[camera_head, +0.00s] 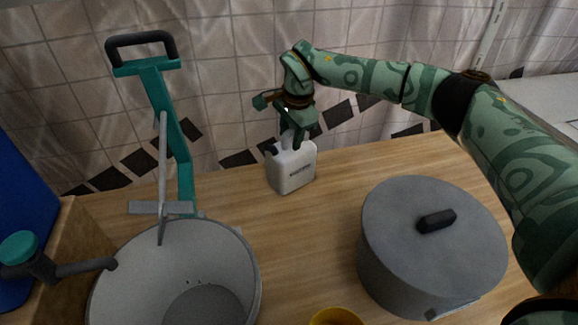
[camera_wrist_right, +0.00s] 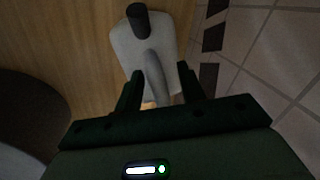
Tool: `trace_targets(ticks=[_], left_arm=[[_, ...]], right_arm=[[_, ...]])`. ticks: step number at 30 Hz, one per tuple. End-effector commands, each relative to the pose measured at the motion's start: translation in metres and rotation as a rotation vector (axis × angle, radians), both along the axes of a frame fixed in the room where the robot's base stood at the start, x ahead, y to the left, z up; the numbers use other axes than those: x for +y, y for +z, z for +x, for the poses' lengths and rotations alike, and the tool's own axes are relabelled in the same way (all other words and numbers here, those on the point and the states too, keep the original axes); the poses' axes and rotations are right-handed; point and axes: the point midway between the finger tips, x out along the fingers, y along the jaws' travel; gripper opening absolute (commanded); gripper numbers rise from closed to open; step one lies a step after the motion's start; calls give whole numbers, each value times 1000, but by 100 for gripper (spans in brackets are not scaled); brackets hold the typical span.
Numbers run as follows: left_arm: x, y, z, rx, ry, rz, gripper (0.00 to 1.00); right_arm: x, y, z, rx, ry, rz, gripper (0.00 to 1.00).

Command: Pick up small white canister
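In the right wrist view the canister (camera_wrist_right: 128,48) shows a black cap (camera_wrist_right: 138,20) and a white handle (camera_wrist_right: 156,76). My right gripper (camera_head: 289,138) is over the canister's top, pointing down. In the wrist view its two fingers (camera_wrist_right: 160,88) stand apart on either side of the handle, with gaps visible, so it is open. My left gripper is not in view.
A large grey lidded pot (camera_head: 385,268) stands at the right. A light grey bowl (camera_head: 247,270) with a teal-handled device (camera_head: 172,125) stands at the left. A yellow item (camera_head: 336,317) shows at the bottom edge. Bare counter lies between bowl and pot.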

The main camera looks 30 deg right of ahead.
Motion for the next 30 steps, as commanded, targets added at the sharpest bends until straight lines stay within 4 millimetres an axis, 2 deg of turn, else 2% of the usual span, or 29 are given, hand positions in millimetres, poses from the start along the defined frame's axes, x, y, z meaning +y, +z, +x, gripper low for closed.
trace_targets(ticks=[4, 8, 9, 20, 30], left_arm=[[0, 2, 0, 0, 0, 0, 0], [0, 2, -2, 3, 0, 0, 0], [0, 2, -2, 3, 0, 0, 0], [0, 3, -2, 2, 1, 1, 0], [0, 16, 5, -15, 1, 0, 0]], right_arm=[[0, 3, 0, -3, 0, 0, 39], [0, 3, 0, -3, 0, 0, 3], [0, 3, 0, -3, 0, 0, 0], [0, 6, 0, -5, 0, 1, 0], [0, 34, 1, -9, 0, 1, 0]])
